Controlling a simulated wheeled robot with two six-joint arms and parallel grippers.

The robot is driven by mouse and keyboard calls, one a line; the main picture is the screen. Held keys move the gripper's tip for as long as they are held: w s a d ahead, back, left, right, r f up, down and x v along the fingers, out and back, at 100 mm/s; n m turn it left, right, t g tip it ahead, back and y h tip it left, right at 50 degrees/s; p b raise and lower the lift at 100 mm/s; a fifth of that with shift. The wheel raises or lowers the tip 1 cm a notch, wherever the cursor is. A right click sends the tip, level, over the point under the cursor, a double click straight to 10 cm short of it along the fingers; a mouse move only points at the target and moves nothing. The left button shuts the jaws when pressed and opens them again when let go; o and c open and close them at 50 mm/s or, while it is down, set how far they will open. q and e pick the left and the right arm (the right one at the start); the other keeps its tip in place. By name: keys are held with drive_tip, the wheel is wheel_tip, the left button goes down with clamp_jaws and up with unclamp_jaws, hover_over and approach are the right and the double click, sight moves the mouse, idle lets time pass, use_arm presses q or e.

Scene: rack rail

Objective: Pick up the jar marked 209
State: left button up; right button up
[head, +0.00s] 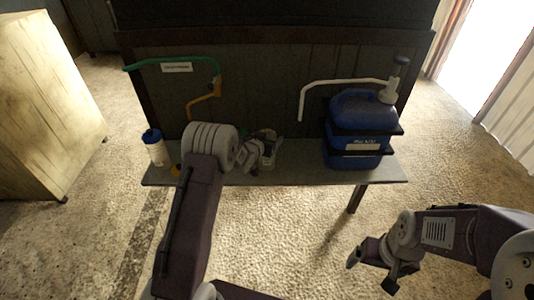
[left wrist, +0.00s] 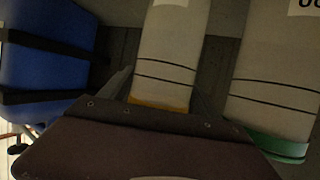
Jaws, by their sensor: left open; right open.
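I cannot read 209 on any jar. In the left wrist view, a pale jar with an orange band (left wrist: 165,60) is in the middle and a pale jar with a green band (left wrist: 275,75) is at the right. Their labels are cut off by the top edge. In the head view, a white jar with a blue lid (head: 155,148) stands at the bench's left end. My left gripper (head: 266,158) is open over the middle of the bench; whether a jar is between its fingers is unclear. My right gripper (head: 372,272) is open and empty, low at the right, away from the bench.
A blue jug (head: 355,115) with a pump and dark straps stands at the bench's right end. The narrow grey bench (head: 302,153) has bare room left of it. A green hose (head: 160,62) hangs on the dark back panel. A pale cabinet (head: 45,105) stands at the left.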

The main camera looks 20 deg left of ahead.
use_arm(q)
drive_tip(key=shift+x, duration=0.8)
drive_tip(key=shift+s, duration=0.1)
clamp_jaws()
